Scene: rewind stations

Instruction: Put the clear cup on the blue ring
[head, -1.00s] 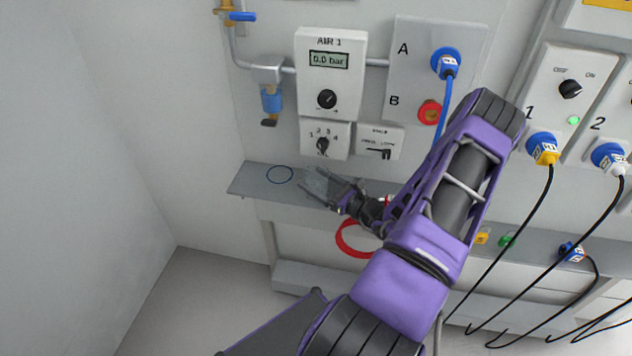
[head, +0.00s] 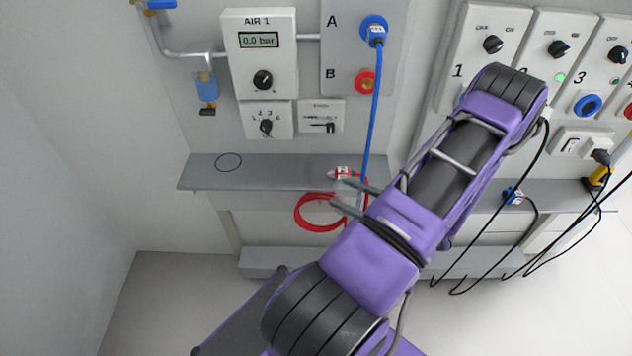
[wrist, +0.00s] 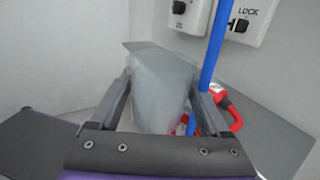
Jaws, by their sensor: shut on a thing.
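The clear cup (wrist: 162,90) is between the two fingers of my gripper (wrist: 160,98) in the wrist view, and the fingers are shut on it. In the head view the cup (head: 348,192) is faint and partly hidden by my gripper (head: 338,190), which is at the front of the grey shelf. The blue ring (head: 229,162) is a thin outline on the left part of the shelf, with nothing on it. My gripper and the cup are well to the right of the ring. I cannot see the ring in the wrist view.
The grey shelf (head: 280,172) is clear between ring and gripper. A red-and-white connector (head: 343,172) and a coiled red hose (head: 299,213) are close to my gripper. A blue hose (head: 373,110) hangs from port A. The AIR 1 panel (head: 258,85) is above the shelf.

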